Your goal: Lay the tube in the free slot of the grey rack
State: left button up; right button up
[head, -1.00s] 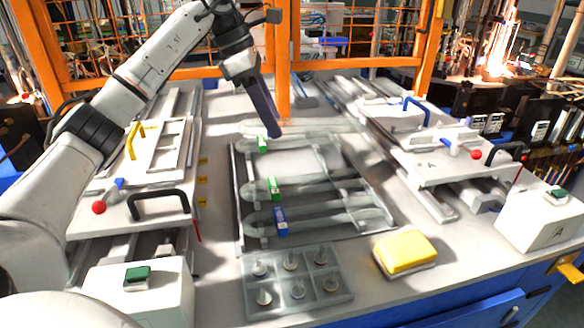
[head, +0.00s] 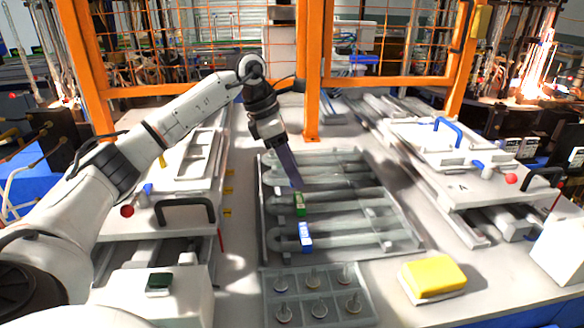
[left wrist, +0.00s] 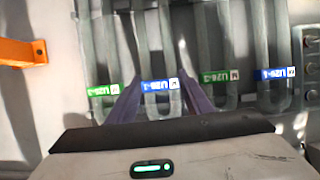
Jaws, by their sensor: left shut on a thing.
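The grey rack (head: 262,205) lies mid-table with clear U-shaped glass tubes across it. My left gripper (head: 296,186) reaches down over the rack's left part, shut on a clear tube with a blue label (left wrist: 158,85). In the left wrist view the fingers stand on either side of it. The held tube lies level, between a green-labelled tube (left wrist: 103,90) and another green-labelled tube (left wrist: 219,76). A blue-labelled tube (left wrist: 277,73) lies nearest the front. I cannot tell whether the held tube touches the rack. My right gripper is not in view.
A grey tray of several small pegs (head: 318,297) stands in front of the rack, with a yellow sponge (head: 433,276) to its right. Fixtures with black handles (head: 186,212) flank the rack. An orange fence post (head: 312,90) rises behind it.

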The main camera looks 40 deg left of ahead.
pick_arm(q)
jog(key=shift+f, duration=0.2)
jog(key=o, duration=1.1)
jog(key=shift+o, duration=0.2)
jog(key=shift+a+r, duration=0.1)
jog(key=shift+r, duration=0.5)
jog(key=v, duration=1.1)
jog(key=shift+p, duration=0.4)
jog(key=shift+s+r, duration=0.1)
